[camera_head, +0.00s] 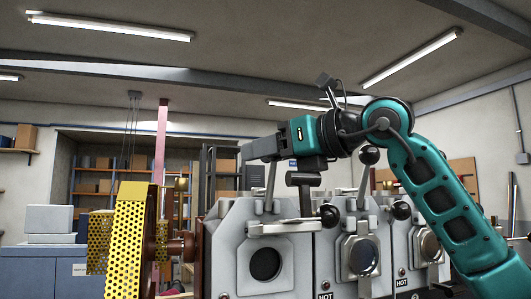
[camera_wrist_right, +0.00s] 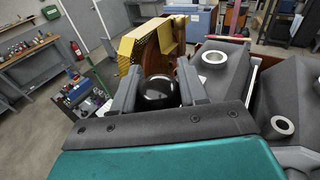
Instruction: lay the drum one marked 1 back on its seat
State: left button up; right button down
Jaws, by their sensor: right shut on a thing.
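Several grey roaster drums stand in a row; no number 1 is readable on any of them. The nearest (camera_head: 229,240) has a dark round window in its front and is the leftmost. My right gripper (camera_head: 260,148) reaches in from the right above this drum. A grey lever (camera_head: 271,182) rises from the drum to the jaws. In the right wrist view the jaws (camera_wrist_right: 157,93) are shut on a black ball knob (camera_wrist_right: 158,94), one finger on each side. The fingers hide the knob in the head view, and whether the drum touches its seat is hidden. My left gripper is out of view.
A yellow perforated guard (camera_head: 128,240) with a red-brown drive part stands left of the drum. The neighbouring drums (camera_head: 361,243) carry black knobbed levers (camera_head: 369,156) close to my right arm. A dark cross-piece (camera_head: 303,179) stands under the gripper.

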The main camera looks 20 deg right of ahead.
jog(key=shift+w+f, duration=0.15)
jog(key=shift+f, duration=0.05)
jog(key=c, duration=0.6)
grip_release()
jog(key=shift+w, duration=0.1)
jog(key=shift+c, duration=0.2)
jog(key=b+v, duration=0.2)
jog(key=v, duration=1.1)
jog(key=shift+r, duration=0.1)
